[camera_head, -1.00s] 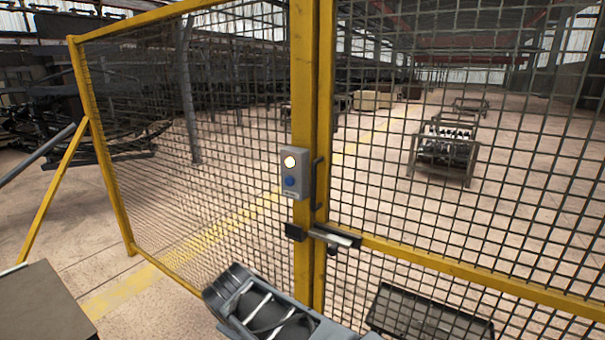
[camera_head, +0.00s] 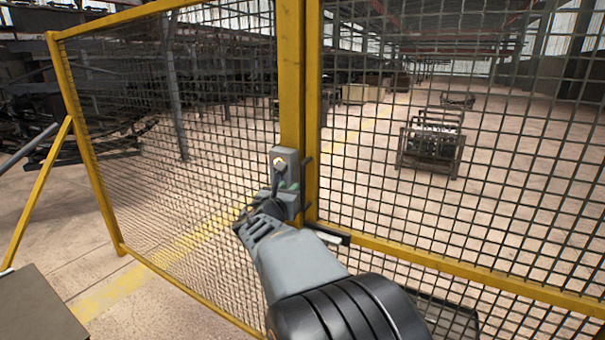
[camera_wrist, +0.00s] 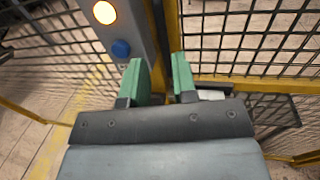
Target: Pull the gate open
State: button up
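The gate (camera_head: 420,262) is a yellow-framed mesh panel on the right, appearing shut against the yellow post (camera_head: 290,80). A dark upright handle (camera_head: 308,175) is on its near edge, partly hidden by my arm. The latch with a pale bar (camera_head: 328,237) is low at the joint and also shows in the wrist view (camera_wrist: 210,94). My gripper (camera_head: 288,184) is in front of the post, at the lower part of the control box. In the wrist view its green fingers (camera_wrist: 160,78) are apart, with nothing clearly held. Whether the handle lies between them cannot be told.
A grey control box (camera_wrist: 122,22) with a lit lamp (camera_wrist: 104,12) and a blue button (camera_wrist: 121,48) is just left of the fingers. Fixed mesh fencing (camera_head: 190,170) extends left. A brown flat-topped block (camera_head: 35,312) is at lower left. Open floor and a rack (camera_head: 430,150) lie beyond.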

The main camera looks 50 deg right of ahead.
aim_at(302, 175)
jog(key=p+x, duration=0.2)
jog(key=x, duration=1)
jog(key=shift+f, duration=0.1)
grip_shut()
